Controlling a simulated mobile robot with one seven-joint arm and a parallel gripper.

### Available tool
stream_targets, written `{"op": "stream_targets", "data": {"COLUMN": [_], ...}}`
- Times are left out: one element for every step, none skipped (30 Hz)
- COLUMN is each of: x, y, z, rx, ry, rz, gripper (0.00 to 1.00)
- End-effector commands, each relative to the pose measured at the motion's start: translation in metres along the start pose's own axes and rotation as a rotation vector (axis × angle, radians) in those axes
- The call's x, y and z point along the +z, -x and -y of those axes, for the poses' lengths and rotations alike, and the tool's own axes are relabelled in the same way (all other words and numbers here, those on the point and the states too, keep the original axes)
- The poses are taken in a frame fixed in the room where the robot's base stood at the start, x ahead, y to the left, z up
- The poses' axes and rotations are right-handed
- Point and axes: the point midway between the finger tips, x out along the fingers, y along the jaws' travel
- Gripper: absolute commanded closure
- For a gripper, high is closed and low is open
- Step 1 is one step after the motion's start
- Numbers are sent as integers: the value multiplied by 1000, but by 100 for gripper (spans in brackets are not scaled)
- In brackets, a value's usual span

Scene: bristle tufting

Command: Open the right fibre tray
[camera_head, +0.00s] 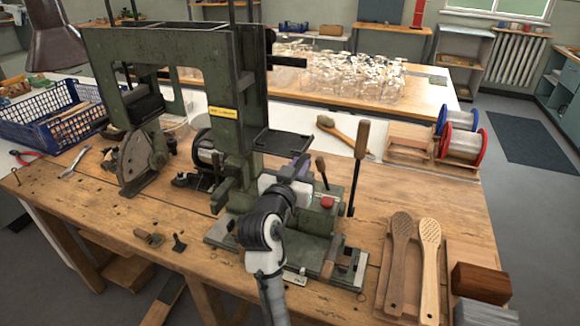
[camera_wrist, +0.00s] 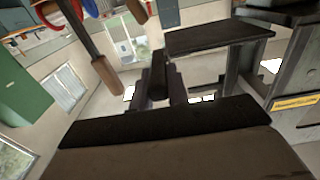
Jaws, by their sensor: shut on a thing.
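The green tufting machine (camera_head: 235,110) stands on the wooden bench. A dark flat plate (camera_head: 283,142) juts from its right side and also shows in the wrist view (camera_wrist: 220,36). My gripper (camera_head: 300,170) is at the front right of the machine, just below this plate. In the wrist view its fingers (camera_wrist: 160,88) are closed around a small dark upright piece (camera_wrist: 158,72), which looks like a handle. A purple patch (camera_head: 301,162) shows right behind the gripper. My wrist and hand hide much of this spot, so I cannot tell how far any tray is out.
A wooden-handled lever (camera_head: 361,150) rises just right of my gripper, near a red button (camera_head: 327,202). Brush bodies (camera_head: 400,250) and wooden blocks (camera_head: 482,283) lie at the right. Red and blue spools (camera_head: 460,143) stand behind.

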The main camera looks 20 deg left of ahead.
Motion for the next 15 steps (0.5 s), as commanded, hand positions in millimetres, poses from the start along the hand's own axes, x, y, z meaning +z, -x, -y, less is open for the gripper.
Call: {"op": "stream_targets", "data": {"x": [0,0,0,0,0,-1,-1,-1,-1,-1,-1,-1,-1,-1,-1], "y": [-1,0,0,0,0,0,0,0,0,0,0,0,0,0,0], "z": [-12,-16,-20,-22,-24,-25,-26,-26,-26,-26,-26,-26,-27,-27,-27], "rx": [4,4,2,2,2,2,2,2,3,3,3,4,4,5,5], "ry": [-3,-3,-3,-2,-2,-1,-1,-1,0,0,0,0,0,0,0], "rz": [1,1,0,0,-1,-2,-2,-2,-2,-2,-2,-2,-2,-2,-2], "gripper": [100,100,100,100,100,100,100,100,100,100,100,100,100,100,81]}}
